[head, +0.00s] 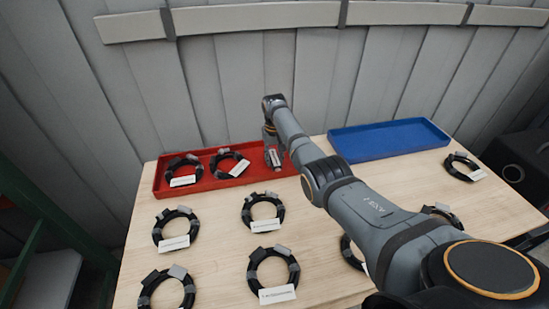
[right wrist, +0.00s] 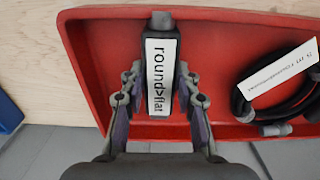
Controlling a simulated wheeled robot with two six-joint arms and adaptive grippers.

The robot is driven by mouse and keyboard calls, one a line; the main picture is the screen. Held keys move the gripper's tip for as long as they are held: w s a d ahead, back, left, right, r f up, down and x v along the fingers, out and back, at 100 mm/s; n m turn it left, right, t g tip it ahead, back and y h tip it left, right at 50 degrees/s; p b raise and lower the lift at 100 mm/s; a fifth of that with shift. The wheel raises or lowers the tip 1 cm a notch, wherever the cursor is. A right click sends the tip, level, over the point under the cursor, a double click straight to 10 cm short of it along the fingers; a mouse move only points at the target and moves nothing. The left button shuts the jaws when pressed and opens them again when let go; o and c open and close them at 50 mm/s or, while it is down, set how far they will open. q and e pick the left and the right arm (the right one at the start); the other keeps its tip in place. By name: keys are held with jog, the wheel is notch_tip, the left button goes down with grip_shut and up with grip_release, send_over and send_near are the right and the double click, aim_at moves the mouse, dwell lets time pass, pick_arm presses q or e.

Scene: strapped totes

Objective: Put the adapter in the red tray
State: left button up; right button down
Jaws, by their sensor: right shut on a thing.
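The adapter is a small black block with a white label reading "round>flat" (right wrist: 160,75); in the head view its label (head: 274,158) shows small. My right gripper (right wrist: 161,102) is shut on it, with one finger on each side. It holds the adapter over the right end of the red tray (head: 210,186). The tray's red floor shows around the adapter in the right wrist view (right wrist: 218,60). I cannot tell whether the adapter touches the floor. My left gripper is not in view.
Two black cable coils with white tags, left (head: 172,169) and right (head: 218,166), lie in the red tray. An empty blue tray (head: 390,140) stands at the back right. Several more tagged coils lie on the wooden table (head: 215,240). A grey wall stands behind.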

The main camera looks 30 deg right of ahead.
aim_at(275, 158)
jog(key=shift+f, duration=0.3)
jog(key=c, duration=1)
grip_release()
notch_tip(275, 158, up, 13)
jog(key=shift+f, duration=0.1)
